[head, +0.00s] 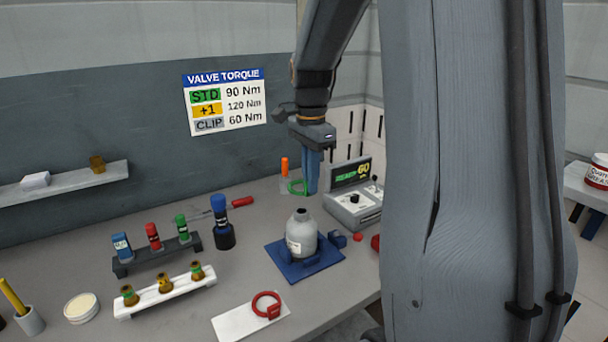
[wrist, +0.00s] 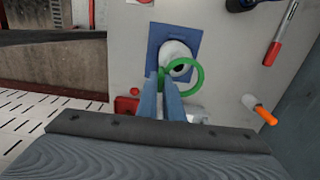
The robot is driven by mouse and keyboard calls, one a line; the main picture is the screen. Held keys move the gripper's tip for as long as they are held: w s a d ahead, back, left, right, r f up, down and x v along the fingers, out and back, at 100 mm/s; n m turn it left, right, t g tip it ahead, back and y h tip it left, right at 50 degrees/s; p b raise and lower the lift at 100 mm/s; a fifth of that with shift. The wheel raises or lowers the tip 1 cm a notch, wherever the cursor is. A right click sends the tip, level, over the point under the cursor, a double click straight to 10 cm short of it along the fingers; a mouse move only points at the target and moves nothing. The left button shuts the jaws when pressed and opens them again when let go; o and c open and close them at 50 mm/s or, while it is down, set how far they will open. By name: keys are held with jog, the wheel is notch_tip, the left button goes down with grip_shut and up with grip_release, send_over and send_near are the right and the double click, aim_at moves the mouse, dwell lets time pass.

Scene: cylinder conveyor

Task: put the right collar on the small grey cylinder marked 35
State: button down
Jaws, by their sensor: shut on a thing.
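My gripper (head: 313,180) is shut on a green collar (head: 304,192), an open ring held above the bench behind the cylinder. In the wrist view the fingers (wrist: 168,80) pinch the near left side of the collar (wrist: 201,76), which hangs level. The small grey cylinder (head: 302,240) stands upright in a blue holder (head: 285,268); its label is too small to read. In the wrist view the cylinder (wrist: 174,52) shows partly behind the collar, apart from it. A red collar (head: 258,296) lies on a white plate (head: 232,325) at the front.
A wall sign (head: 225,100) lists torques.

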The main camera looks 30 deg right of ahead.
jog(key=shift+f+b, duration=2.1)
jog(key=shift+f, duration=1.05)
jog(key=shift+f+b, duration=0.35)
jog(key=shift+f, duration=1.2)
jog(key=c, duration=1.8)
grip_release()
jog(key=shift+r, duration=0.15)
jog(key=shift+r+p, duration=0.5)
jog(key=shift+p, duration=0.05)
jog(key=shift+r+p, duration=2.15)
jog(key=shift+r, duration=0.25)
